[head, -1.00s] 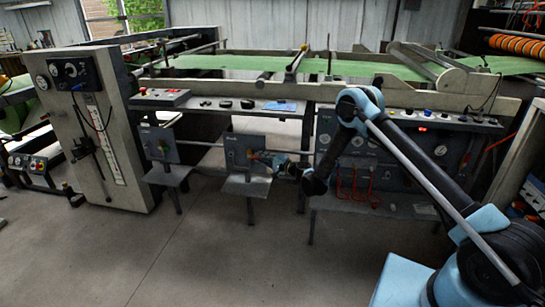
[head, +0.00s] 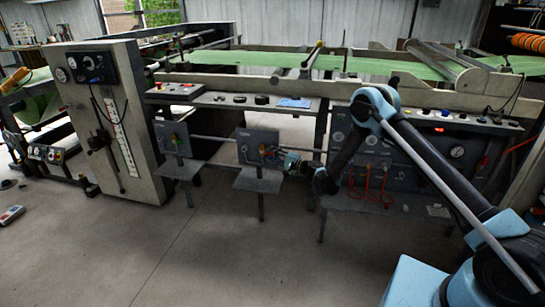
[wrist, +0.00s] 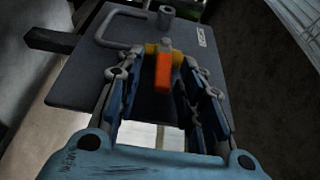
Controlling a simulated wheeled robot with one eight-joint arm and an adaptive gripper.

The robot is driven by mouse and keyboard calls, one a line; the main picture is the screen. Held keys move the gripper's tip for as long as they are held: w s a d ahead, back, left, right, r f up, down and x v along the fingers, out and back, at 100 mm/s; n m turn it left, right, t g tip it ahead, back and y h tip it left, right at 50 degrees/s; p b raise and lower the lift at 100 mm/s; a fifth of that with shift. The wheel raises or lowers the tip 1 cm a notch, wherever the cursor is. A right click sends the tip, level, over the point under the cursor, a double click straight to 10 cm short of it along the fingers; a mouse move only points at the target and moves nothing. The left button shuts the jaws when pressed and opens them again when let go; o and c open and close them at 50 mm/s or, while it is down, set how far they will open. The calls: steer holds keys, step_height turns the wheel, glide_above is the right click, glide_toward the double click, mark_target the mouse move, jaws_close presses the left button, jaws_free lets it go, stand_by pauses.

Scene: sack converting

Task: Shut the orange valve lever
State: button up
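The orange valve lever (wrist: 163,72) shows in the wrist view, standing out from a yellow valve part (wrist: 152,50) on a grey plate (wrist: 85,70). My gripper (wrist: 162,92) is open, with its blue-padded fingers on either side of the lever and a gap visible on both sides. In the head view my gripper (head: 276,157) is close in front of the right-hand grey panel (head: 250,138), where the orange lever (head: 266,151) shows small and partly hidden by it. I cannot tell whether a finger touches the lever.
A second panel (head: 165,132) with a green and red fitting stands to the left. A bench (head: 222,99) with buttons is above. Red hoses (head: 368,180) hang to the right, behind my arm. A grey handle (wrist: 112,28) sits by the lever. The floor (head: 200,250) in front is open.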

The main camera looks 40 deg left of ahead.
steer(key=d, duration=0.7)
steer(key=shift+d, duration=0.2)
steer(key=shift+f, duration=0.1)
